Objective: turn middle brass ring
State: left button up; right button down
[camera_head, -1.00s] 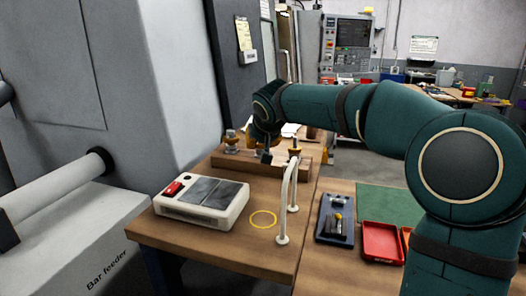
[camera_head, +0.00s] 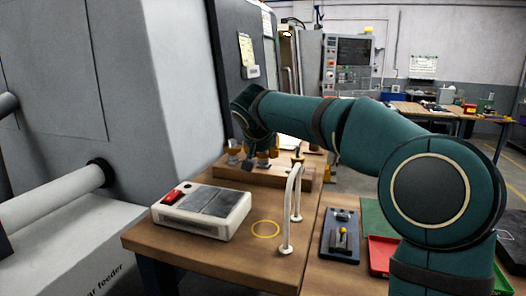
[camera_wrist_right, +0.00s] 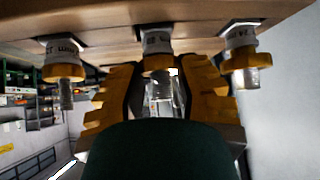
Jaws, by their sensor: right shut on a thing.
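The middle brass ring (camera_wrist_right: 157,65) is on a white labelled collar, with a bright metal stud beyond it. My right gripper (camera_wrist_right: 160,84) has its yellow stepped fingers on both sides of this ring and is shut on it. The two outer brass rings, one on the left (camera_wrist_right: 63,72) and one on the right (camera_wrist_right: 246,62) of the wrist view, are apart from the fingers. In the head view my right wrist and gripper largely hide the middle ring on the wooden block (camera_head: 285,180). My left gripper is not in view.
A white box with a red switch (camera_head: 203,212) stands in front of the block. White arched rails (camera_head: 289,215) rise at its right. A yellow circle (camera_head: 265,229) marks bare table. A dark tray (camera_head: 341,238) and red tray (camera_head: 382,254) lie at the right.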

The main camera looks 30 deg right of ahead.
jog(key=shift+r, duration=0.15)
jog(key=shift+c, duration=2.2)
grip_release()
jog(key=v, duration=1.1)
jog(key=shift+s+a+r, duration=0.2)
jog(key=shift+s+r, duration=0.05)
jog(key=shift+s, duration=0.05)
